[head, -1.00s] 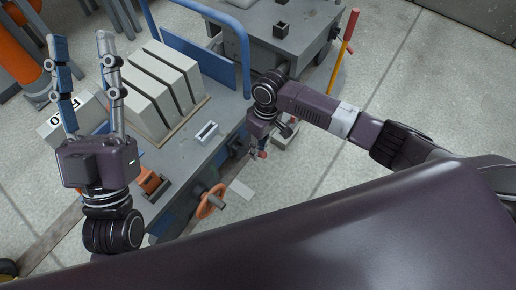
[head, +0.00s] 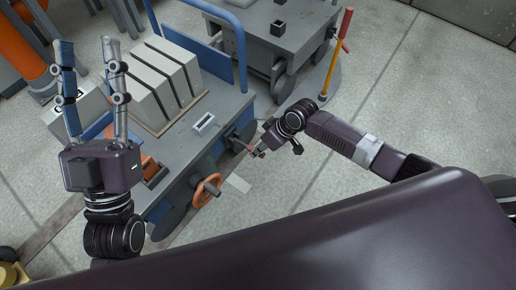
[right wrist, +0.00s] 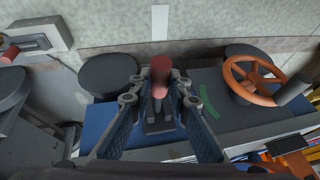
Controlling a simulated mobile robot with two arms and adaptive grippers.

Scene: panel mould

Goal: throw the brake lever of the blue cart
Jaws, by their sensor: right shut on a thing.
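The blue cart (head: 225,108) stands left of centre in the head view, with a grey deck and a blue push frame. Its brake lever (right wrist: 160,77), with a red knob, stands between the fingers of my right gripper (right wrist: 160,102) in the right wrist view. My right gripper is shut on the lever; in the head view it (head: 257,152) reaches the cart's near right side, where the lever is small and mostly hidden. My left gripper (head: 89,44) is open and empty, fingers pointing up the picture, over the cart's left end.
Several pale blocks (head: 165,75) stand on the deck. An orange handwheel (head: 207,190) sticks out of the cart's near side. A grey cart (head: 283,30) stands behind, beside a yellow lever with a red grip (head: 340,52). The floor at right is clear.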

